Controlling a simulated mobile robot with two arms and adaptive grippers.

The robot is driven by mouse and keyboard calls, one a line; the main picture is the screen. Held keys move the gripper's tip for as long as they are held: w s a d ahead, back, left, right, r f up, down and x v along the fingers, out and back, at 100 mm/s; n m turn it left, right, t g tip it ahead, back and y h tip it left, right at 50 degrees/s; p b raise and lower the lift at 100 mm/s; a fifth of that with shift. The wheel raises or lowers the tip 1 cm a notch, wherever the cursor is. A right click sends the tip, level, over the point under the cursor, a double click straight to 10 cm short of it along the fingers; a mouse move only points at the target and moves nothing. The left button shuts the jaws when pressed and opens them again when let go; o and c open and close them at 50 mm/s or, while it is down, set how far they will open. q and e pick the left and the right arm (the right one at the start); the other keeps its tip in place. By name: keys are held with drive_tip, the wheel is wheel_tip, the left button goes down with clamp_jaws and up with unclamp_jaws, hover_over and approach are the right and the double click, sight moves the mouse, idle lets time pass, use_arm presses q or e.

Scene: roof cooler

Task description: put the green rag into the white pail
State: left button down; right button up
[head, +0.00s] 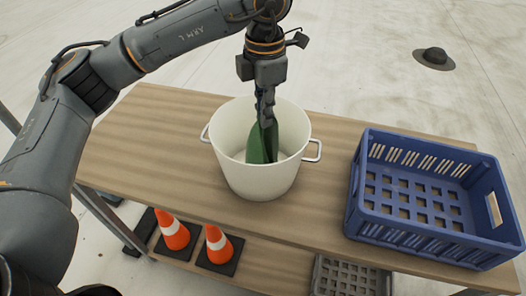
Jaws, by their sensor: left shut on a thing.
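The white pail (258,184) stands upright on the wooden table, with a metal handle on each side. My left gripper (266,117) points down over the pail's mouth and is shut on the green rag (257,146). The rag hangs from the fingers inside the pail's rim, and its lower part is near the pail's inner floor. I cannot tell whether it touches the floor or wall. My right gripper is not in view.
A blue crate (420,229) stands on the table (155,147) to the right of the pail. Two orange cones (217,242) and a grey crate (348,277) are on the lower shelf. The table is bare left of the pail. A dark round fitting (434,57) is on the floor behind.

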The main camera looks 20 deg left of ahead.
use_arm(q)
drive_tip(key=shift+f, duration=0.15)
drive_tip(key=f+b, duration=0.1)
drive_tip(key=a+f+b, duration=0.1)
drive_tip(key=w+f+b, duration=0.1)
drive_tip(key=shift+a+f, duration=0.25)
drive_tip(key=shift+f, duration=0.15)
idle(0.7)
drive_tip(key=shift+c, duration=1)
unclamp_jaws()
drive_tip(key=shift+r, duration=0.1)
